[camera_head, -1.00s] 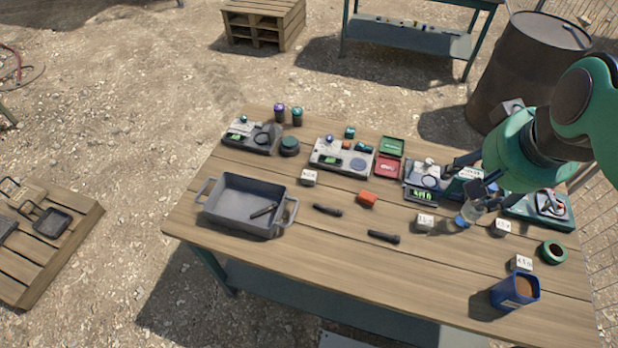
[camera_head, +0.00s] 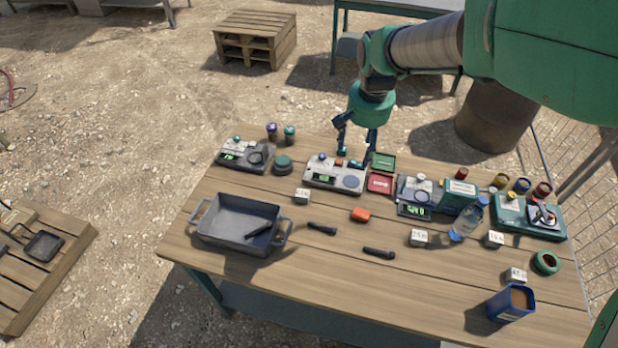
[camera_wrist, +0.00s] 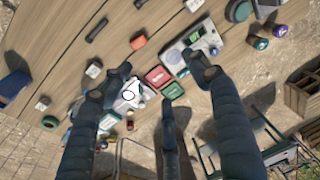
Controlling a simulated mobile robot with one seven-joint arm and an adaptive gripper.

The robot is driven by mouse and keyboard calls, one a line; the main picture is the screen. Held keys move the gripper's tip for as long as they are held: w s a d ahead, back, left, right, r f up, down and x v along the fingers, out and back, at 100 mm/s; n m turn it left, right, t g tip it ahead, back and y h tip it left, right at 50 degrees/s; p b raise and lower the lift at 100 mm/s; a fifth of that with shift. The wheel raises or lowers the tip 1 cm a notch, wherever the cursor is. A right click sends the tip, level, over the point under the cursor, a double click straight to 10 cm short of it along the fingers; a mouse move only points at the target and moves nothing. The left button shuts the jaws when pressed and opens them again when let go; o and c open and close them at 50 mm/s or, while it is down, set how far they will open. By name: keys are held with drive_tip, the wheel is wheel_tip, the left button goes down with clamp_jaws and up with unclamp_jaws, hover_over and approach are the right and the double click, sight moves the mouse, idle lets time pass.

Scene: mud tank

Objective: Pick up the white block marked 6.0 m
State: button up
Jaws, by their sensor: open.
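Several small white blocks with dark markings stand on the wooden table: one (camera_head: 302,195) near the grey tray, one (camera_head: 418,238) at middle right, one (camera_head: 494,239) right of the bottle and one (camera_head: 516,275) near the blue cup. The markings are too small to read surely, so I cannot tell which says 6.0 m. The wrist view also shows the block near the tray (camera_wrist: 193,5) at its top edge. My gripper (camera_head: 356,148) is open and empty above the table's back edge, behind the middle scale. Its fingers (camera_wrist: 163,72) are spread in the wrist view.
The grey tray (camera_head: 203,223) is at left. The middle scale (camera_head: 322,181), red and green boxes (camera_head: 380,182), right scale (camera_head: 414,211) and water bottle (camera_head: 466,222) crowd the back. An orange block (camera_head: 361,215) and two black tools lie in front.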

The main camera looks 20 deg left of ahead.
drive_tip(key=w+a+f, duration=0.3)
drive_tip(key=a+f, duration=0.4)
drive_tip(key=a, duration=0.1)
drive_tip(key=g, duration=0.2)
hover_over(303, 193)
wheel_tip(303, 193, down, 11)
drive_tip(key=shift+s+h, duration=0.15)
drive_tip(key=shift+h, duration=0.25)
drive_tip(key=shift+f, duration=0.2)
drive_tip(key=shift+f, duration=4.15)
drive_tip(key=shift+f, duration=0.1)
drive_tip(key=shift+w+a+f+b, duration=0.15)
drive_tip(key=shift+f+b, duration=0.5)
drive_tip(key=shift+f, duration=1.85)
